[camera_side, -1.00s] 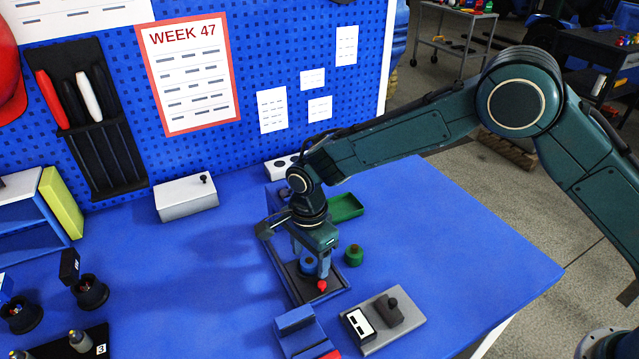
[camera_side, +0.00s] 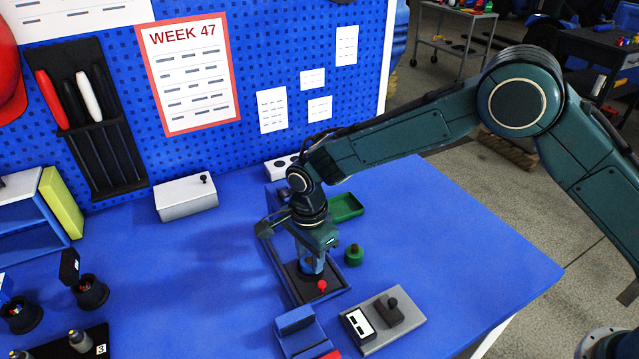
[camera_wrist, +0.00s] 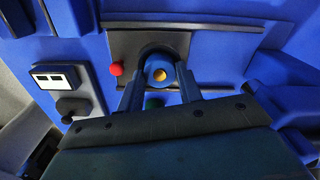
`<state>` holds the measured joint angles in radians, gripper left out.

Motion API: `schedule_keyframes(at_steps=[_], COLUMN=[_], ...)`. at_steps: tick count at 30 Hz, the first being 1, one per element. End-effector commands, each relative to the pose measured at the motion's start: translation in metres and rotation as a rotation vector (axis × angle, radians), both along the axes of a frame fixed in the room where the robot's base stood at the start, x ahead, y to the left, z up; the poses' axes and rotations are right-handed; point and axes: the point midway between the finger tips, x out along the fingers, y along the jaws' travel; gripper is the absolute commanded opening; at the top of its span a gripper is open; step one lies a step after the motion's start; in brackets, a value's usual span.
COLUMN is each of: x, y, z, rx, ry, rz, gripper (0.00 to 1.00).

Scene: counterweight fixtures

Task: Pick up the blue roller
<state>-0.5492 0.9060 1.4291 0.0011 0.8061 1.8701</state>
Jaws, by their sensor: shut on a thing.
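The blue roller (camera_wrist: 159,72) has a yellow-orange centre and sits between the fingertips of my gripper (camera_wrist: 160,82) in the wrist view. My gripper is shut on it. In the side view my gripper (camera_side: 311,262) points down over the dark plate of a blue-edged fixture (camera_side: 335,290), and the fingers hide most of the roller. I cannot tell whether the roller is clear of the plate.
A red knob (camera_side: 322,285) stands at the plate's front, close to the fingers. A green weight (camera_side: 354,255) stands just right of the fixture. A grey block with a black knob (camera_side: 385,318) and a blue block (camera_side: 300,330) lie in front. Table to the right is clear.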

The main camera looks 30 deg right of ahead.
Motion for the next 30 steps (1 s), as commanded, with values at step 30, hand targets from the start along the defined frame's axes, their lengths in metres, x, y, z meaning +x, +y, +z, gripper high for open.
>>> schedule_keyframes(at_steps=[30], x=[0.001], y=[0.001], z=[0.162], rx=[0.003], ry=[-0.004], rz=[0.000], gripper=[0.07])
